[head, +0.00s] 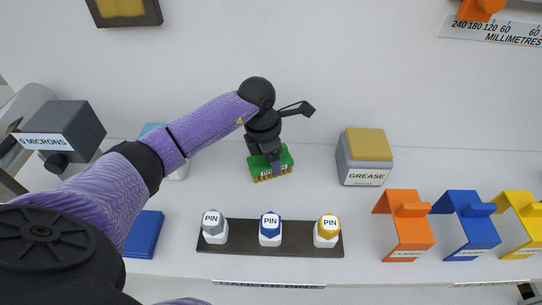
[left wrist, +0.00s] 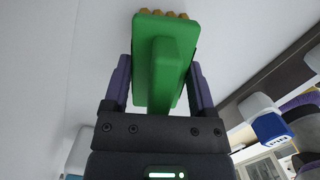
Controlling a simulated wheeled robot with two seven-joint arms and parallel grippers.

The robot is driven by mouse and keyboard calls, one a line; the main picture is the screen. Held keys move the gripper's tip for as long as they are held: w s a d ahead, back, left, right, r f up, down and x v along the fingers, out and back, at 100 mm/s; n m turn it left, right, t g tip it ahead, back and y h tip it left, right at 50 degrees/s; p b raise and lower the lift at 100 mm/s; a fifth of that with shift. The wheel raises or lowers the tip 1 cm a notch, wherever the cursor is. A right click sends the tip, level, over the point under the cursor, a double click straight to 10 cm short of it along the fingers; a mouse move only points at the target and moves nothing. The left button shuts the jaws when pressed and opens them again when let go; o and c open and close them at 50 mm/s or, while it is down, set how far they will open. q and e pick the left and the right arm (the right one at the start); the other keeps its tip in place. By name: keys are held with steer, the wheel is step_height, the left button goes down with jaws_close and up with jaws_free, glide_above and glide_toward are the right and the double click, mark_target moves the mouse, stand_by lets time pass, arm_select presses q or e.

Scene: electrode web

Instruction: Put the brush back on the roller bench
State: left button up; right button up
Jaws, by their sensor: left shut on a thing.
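The brush (head: 284,165) has a green body and tan bristles that point down in the head view. My left gripper (head: 272,160) is shut on it from above, behind the row of pins. In the left wrist view the green brush (left wrist: 165,60) sits between the two purple fingers of my left gripper (left wrist: 160,85), with its tan bristle tips at the far end. The white bench (head: 320,208) lies under the brush. I cannot tell whether the bristles touch its surface. My right gripper is not in view.
A dark strip with grey, blue and yellow pins (head: 270,229) stands in front of the brush. A grease box (head: 365,158) is to its right. Orange, blue and yellow leader stands (head: 465,225) are at the right. A blue block (head: 145,234) lies front left.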

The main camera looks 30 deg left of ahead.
arm_select(q)
steer(key=o, duration=1)
steer(key=shift+f, duration=0.45)
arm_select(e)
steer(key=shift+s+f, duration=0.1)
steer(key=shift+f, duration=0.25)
arm_select(q)
steer(key=shift+r, duration=0.3)
steer(key=r+p, duration=0.1)
steer(key=r, duration=0.1)
steer(key=r+p, duration=0.1)
steer(key=r, duration=0.4)
steer(key=shift+s+a+p, duration=0.15)
steer(key=shift+s+p, duration=0.25)
steer(key=r, duration=0.1)
steer(key=r+p, duration=0.1)
steer(key=r, duration=0.2)
steer(key=shift+s+a+r, duration=0.2)
steer(key=shift+s+r, duration=0.1)
steer(key=shift+r, duration=0.35)
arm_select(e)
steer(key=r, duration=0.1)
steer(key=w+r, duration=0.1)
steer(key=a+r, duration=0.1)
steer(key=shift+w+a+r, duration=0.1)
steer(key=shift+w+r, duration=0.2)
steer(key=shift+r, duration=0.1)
